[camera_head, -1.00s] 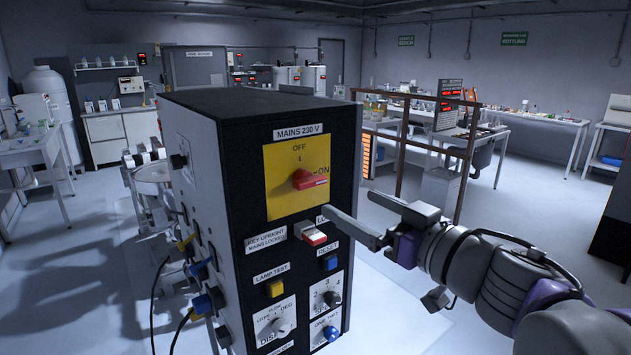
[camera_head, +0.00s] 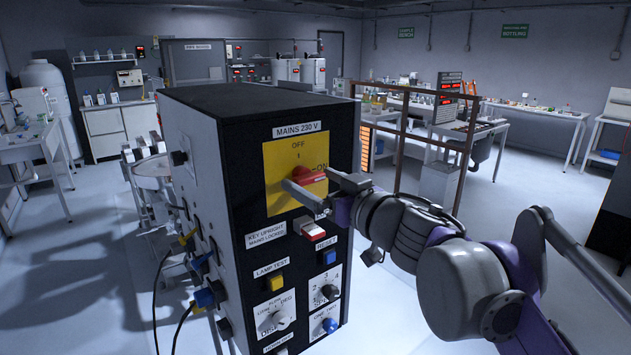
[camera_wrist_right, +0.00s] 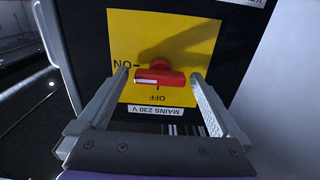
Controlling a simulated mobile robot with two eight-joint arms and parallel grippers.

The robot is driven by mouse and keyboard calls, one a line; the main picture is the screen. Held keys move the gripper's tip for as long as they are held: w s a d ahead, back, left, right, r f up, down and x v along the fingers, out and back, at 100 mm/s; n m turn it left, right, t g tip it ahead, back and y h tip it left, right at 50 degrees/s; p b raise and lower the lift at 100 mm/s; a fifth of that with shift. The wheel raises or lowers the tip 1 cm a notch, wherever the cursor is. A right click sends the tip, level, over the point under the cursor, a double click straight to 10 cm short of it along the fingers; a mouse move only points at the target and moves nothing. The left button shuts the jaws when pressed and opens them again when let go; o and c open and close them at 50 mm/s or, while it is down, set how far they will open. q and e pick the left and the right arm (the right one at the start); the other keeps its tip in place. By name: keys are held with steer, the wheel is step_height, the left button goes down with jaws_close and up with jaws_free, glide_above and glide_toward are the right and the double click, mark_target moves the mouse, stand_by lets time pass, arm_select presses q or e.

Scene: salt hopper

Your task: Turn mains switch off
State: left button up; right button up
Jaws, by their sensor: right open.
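The mains switch is a red rotary knob (camera_head: 303,172) on a yellow plate (camera_head: 281,160) marked OFF and ON, under the label MAINS 230 V. In the right wrist view, where the panel appears upside down, the red knob (camera_wrist_right: 160,77) lies crosswise with its white-marked end toward ON. My right gripper (camera_head: 308,182) is open in front of the plate. In that wrist view its fingers (camera_wrist_right: 158,76) stand on either side of the knob, with small gaps showing. In the head view the fingers hide part of the knob. My left gripper is not in view.
Below the plate are a red-and-white key switch (camera_head: 311,229), a yellow lamp test button (camera_head: 276,284), a blue reset button (camera_head: 329,257) and dials. Cables hang from the cabinet's left side. A brown rail frame (camera_head: 404,135) stands behind my right arm.

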steer(key=shift+c, duration=0.2)
steer(key=c, duration=1.2)
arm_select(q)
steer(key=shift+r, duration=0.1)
arm_select(e)
steer(key=shift+n, duration=0.3)
steer(key=n+p, duration=0.1)
steer(key=n, duration=0.3)
steer(key=n+p, duration=0.1)
steer(key=n, duration=0.4)
steer(key=shift+r, duration=0.1)
steer(key=n+p, duration=0.2)
steer(key=n, duration=0.2)
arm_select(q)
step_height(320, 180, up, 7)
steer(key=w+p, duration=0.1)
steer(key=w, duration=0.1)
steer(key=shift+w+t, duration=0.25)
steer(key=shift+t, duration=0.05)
arm_select(e)
steer(key=shift+n, duration=2.1)
